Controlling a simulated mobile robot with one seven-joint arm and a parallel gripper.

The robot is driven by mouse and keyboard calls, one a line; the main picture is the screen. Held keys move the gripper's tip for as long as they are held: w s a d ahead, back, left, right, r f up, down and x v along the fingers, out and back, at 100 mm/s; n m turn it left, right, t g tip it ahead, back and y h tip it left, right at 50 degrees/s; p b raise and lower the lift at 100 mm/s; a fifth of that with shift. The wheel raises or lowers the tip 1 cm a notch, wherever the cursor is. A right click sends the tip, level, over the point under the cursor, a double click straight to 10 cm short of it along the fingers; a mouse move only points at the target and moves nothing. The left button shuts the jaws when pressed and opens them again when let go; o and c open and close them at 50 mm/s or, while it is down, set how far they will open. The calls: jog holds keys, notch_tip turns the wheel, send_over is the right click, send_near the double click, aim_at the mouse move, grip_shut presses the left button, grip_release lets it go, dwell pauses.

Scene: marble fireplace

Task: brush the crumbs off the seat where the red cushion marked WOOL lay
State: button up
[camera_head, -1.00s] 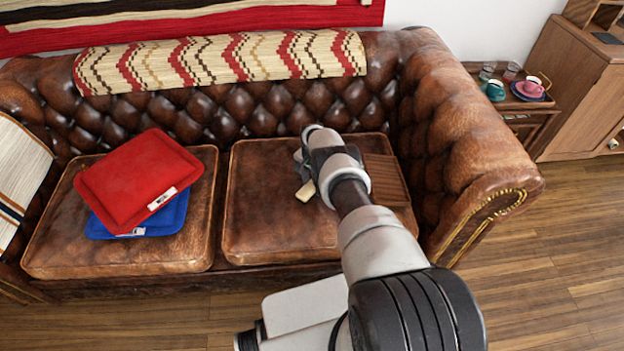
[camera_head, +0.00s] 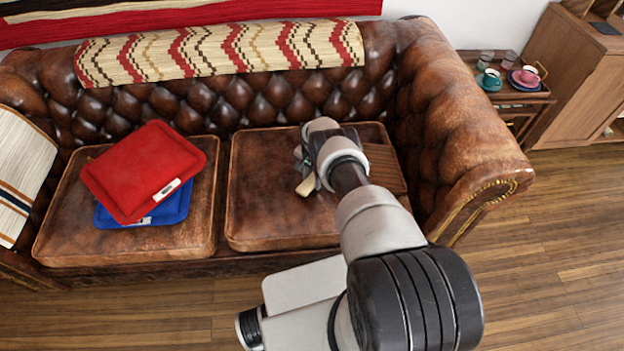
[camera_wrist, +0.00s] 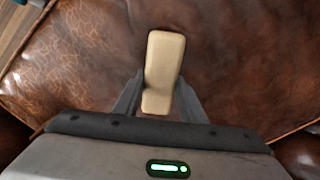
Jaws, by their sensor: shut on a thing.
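My gripper (camera_head: 306,172) is over the right seat cushion (camera_head: 270,215) of the brown leather sofa. It is shut on a pale beige block-like handle (camera_wrist: 163,65), probably the brush; its end (camera_head: 306,186) also shows in the head view. Bristles are not visible. The red cushion (camera_head: 140,165) lies tilted on top of a blue cushion (camera_head: 178,207) on the left seat cushion (camera_head: 75,235). Its white label is too small to read. I cannot make out any crumbs; my arm and gripper hide part of the right seat.
A brown wooden board (camera_head: 385,168) lies on the right seat beside my gripper, near the sofa arm (camera_head: 465,140). A patterned throw (camera_head: 220,52) covers the backrest. A side table (camera_head: 510,100) with cups stands at the right. The front of the right seat is clear.

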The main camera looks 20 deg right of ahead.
jog(key=shift+r+p, duration=1.4)
jog(key=shift+r, duration=1.3)
jog(key=shift+r, duration=0.1)
jog(key=shift+r+p, duration=1.1)
jog(key=shift+r, duration=0.35)
jog(key=shift+w+f, duration=0.1)
